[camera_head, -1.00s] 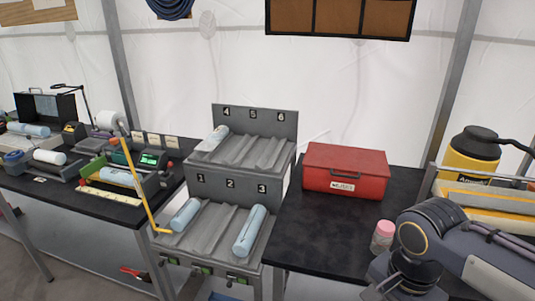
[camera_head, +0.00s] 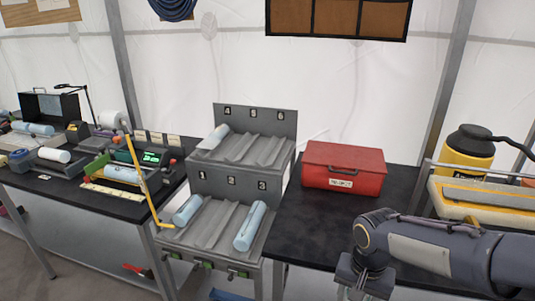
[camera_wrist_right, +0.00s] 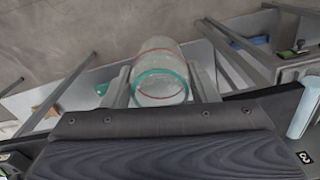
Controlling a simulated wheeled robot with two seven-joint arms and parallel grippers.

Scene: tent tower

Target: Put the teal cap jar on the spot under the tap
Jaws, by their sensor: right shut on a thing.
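In the right wrist view, a clear jar with a teal ring (camera_wrist_right: 160,84) sits between the two fingers of my right gripper (camera_wrist_right: 163,76), which is shut on it. The jar appears tilted in this view, and a thin red line runs round it. In the head view my right arm comes in from the right, over the black table, and its wrist is cut off at the bottom edge; the jar does not show there. My left gripper is out of view. I cannot make out a tap or the spot under it.
A red box (camera_head: 343,168) stands on the black table (camera_head: 316,223). A yellow jug with a black top (camera_head: 466,158) and a yellow-and-grey case (camera_head: 478,197) stand at the right. A numbered grey rack (camera_head: 212,222) holds pale blue rolls.

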